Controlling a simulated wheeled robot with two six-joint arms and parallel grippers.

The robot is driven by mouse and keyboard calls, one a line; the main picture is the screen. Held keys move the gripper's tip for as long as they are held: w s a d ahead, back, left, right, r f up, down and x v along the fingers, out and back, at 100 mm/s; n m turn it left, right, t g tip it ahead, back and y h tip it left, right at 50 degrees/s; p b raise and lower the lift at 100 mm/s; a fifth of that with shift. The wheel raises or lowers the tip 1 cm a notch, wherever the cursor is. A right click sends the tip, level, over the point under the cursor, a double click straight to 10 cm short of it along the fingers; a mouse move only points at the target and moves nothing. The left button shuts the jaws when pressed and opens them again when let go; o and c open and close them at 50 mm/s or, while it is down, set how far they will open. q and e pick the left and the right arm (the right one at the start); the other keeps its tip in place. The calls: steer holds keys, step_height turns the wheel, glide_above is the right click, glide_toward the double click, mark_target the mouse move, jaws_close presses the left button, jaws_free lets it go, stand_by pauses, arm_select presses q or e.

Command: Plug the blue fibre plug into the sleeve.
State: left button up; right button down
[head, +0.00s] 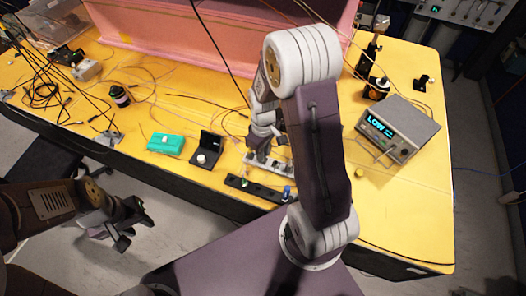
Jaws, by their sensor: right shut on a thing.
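My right gripper (262,154) points down over a white strip (282,168) near the table's front edge. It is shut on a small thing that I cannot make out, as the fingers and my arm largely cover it. A small blue piece (287,192) stands at the right end of a black socket strip (256,189), apart from the gripper; I cannot tell whether it is the fibre plug. I cannot pick out the sleeve for certain. My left gripper (128,226) is open and empty, over the floor in front of the table.
On the yellow table (405,205) are a teal box (166,144), an open black case (207,150) and a grey instrument reading LOW (398,128). Loose cables cover the left side. A pink foam enclosure (190,32) stands at the back.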

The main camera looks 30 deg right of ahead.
steer(key=shift+f, duration=0.15)
steer(key=c, duration=1.8)
jaws_free()
steer(key=o, duration=0.5)
steer(key=shift+o, duration=0.2)
step_height(320, 180, up, 9)
steer(key=shift+r, duration=0.1)
